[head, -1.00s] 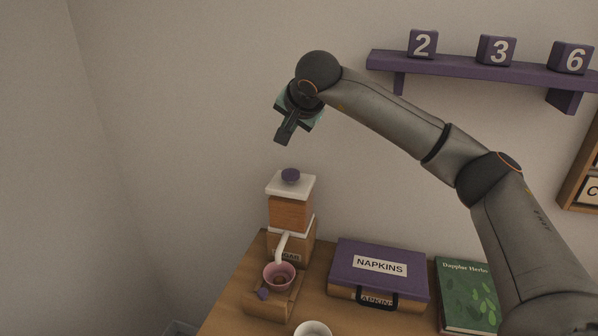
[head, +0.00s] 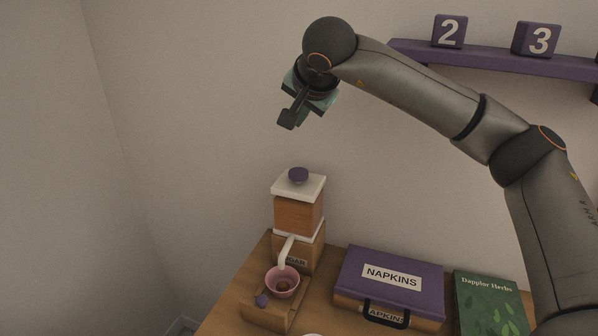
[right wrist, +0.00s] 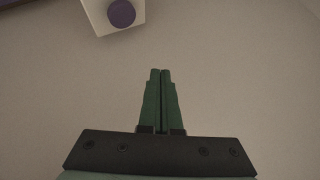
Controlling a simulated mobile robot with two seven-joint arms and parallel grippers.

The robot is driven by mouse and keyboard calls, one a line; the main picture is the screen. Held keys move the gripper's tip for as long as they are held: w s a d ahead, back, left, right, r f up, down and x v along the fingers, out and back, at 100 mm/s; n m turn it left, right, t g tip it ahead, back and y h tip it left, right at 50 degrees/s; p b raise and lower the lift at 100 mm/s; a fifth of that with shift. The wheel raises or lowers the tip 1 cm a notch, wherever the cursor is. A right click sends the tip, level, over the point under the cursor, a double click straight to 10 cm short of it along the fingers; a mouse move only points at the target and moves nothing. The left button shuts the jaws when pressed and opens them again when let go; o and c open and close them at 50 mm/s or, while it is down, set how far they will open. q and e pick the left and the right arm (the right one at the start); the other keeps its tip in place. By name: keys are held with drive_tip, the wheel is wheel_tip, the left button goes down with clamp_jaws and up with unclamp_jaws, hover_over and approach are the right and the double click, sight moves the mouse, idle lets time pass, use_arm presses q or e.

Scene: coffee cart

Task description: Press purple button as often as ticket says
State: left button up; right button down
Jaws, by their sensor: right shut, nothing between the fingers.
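A round purple button (head: 298,175) sits on the white top of a wooden sugar dispenser (head: 297,215) on the table. The button also shows at the top edge of the right wrist view (right wrist: 121,13). My right gripper (head: 287,119) is in the air above the button, clearly apart from it. In the right wrist view its green fingers (right wrist: 161,72) are together with nothing between them. No ticket is in view. My left gripper is not in view.
A pink cup (head: 282,282) stands under the white spout. A purple napkins box (head: 391,280) and a green book (head: 491,305) lie to the right. A purple shelf (head: 490,58) with number blocks 2 and 3 is on the wall. The air left of the dispenser is free.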

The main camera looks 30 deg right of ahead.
sight(299, 175)
drive_tip(key=shift+f, duration=0.15)
wheel_tip(299, 175, down, 8)
drive_tip(key=b, duration=0.7)
drive_tip(key=shift+f, duration=0.25)
idle(0.9)
idle(0.5)
drive_tip(key=shift+f+b, duration=0.35)
drive_tip(key=shift+f, duration=0.1)
